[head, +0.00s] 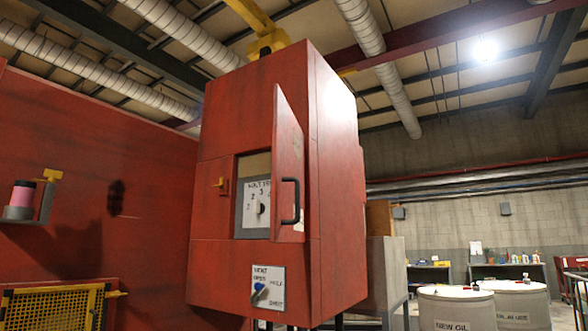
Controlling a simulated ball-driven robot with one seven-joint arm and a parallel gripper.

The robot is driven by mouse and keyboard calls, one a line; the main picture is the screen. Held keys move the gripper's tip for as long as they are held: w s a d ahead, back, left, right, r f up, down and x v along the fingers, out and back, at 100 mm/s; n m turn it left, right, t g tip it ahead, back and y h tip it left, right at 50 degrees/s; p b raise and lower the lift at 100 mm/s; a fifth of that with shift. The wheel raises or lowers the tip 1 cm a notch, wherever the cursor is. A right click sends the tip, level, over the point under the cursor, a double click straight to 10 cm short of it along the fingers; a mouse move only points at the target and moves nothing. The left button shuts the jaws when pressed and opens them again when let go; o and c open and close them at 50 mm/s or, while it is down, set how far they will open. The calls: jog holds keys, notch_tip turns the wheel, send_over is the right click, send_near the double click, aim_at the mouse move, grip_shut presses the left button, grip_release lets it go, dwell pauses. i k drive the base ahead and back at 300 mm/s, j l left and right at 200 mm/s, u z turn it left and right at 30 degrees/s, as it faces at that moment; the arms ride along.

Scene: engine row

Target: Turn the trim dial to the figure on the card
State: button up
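The trim dial (261,207) is a small dark knob on a pale plate headed "VOLT TR…", inside an opening in the red cabinet (220,265). Figures 2 and 3 show around it, with another partly hidden. The knob's pointing direction is too small to tell. The red door (288,160) stands open with its black handle (291,201) towards me, and hides the plate's right part. A small pale patch (299,227) shows low by the door; I cannot tell whether it is a card, and no figure is readable there. My gripper is not in view.
Below the opening is a vent plate (276,272) marked OPEN, HALF and SHUT, with a blue-tipped lever (259,289). A red wall (90,200) with a yellow mesh guard (50,308) is at left. White drums (457,310) stand at right.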

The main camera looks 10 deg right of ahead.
aim_at(259, 208)
jog(key=i+j+z, duration=0.1)
jog(key=i+j, duration=0.6)
jog(key=i, duration=0.1)
